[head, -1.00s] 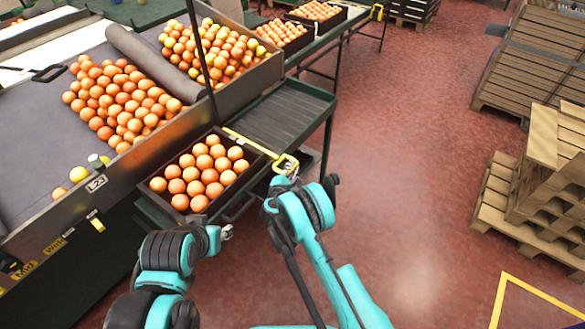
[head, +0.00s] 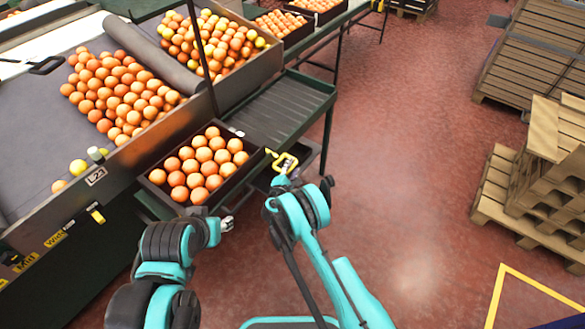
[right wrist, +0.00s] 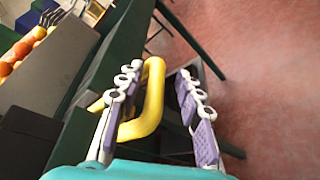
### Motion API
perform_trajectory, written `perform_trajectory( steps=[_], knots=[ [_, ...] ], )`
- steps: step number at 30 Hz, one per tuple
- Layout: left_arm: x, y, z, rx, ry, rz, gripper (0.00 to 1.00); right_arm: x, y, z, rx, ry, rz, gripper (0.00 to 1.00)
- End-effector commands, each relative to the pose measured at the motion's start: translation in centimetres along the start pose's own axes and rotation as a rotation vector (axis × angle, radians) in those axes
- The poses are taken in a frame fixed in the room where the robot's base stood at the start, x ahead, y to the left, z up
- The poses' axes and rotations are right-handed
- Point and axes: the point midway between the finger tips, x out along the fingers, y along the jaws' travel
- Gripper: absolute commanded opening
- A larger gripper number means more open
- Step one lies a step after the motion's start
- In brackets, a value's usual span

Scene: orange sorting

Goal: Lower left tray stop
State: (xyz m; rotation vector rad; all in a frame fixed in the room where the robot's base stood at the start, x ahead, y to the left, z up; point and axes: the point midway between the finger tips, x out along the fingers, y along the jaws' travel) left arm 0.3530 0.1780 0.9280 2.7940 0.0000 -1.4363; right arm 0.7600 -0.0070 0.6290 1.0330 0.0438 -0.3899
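The yellow tray stop (head: 286,159) shows as a looped handle with a short stub at the right corner of the near crate. The rest of its bar is not visible. My right gripper (head: 282,179) is at the handle. In the right wrist view, the yellow handle (right wrist: 152,98) lies between the fingers of my right gripper (right wrist: 160,103), close to the left finger; a gap separates it from the right finger. My left gripper (head: 227,224) hangs in front of the crate, away from the stop, too small to judge its fingers.
The dark crate (head: 158,199) full of oranges sits beside the sorting belt (head: 38,150). Behind it is an empty roller conveyor (head: 280,108). Wooden pallets (head: 500,190) stand at the right. The red floor (head: 400,180) between is clear.

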Motion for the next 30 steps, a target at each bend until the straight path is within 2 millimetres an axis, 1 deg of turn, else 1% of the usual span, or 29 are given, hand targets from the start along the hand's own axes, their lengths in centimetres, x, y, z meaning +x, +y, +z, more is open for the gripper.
perform_trajectory(
  steps=[4,7,15,21,23,24,30],
  knots=[
    [0.0,0.0,0.0,0.0,0.0,0.0,0.4,-0.1,0.3,0.1,-0.001,0.0,0.001,0.36],
    [0.0,0.0,0.0,0.0,0.0,0.0,0.4,-0.3,1.2,0.7,-0.001,0.0,0.001,0.36],
    [0.0,0.0,0.0,0.0,0.0,0.0,0.4,-1.4,5.5,3.4,-0.002,0.0,0.002,0.36],
    [0.0,0.0,0.0,0.0,0.0,0.0,0.4,-2.1,7.9,4.9,-0.003,0.0,0.004,0.36],
    [-0.1,0.0,0.0,0.0,0.0,0.0,0.4,-2.2,8.3,5.1,-0.004,-0.001,0.005,0.4],
    [-0.1,0.0,0.0,0.0,0.0,0.0,0.4,-2.2,8.5,5.1,-0.004,0.001,0.006,0.36],
    [0.0,0.0,0.0,0.0,0.0,0.0,0.4,-2.2,8.5,5.2,-0.002,0.0,0.003,0.36]
  ],
)
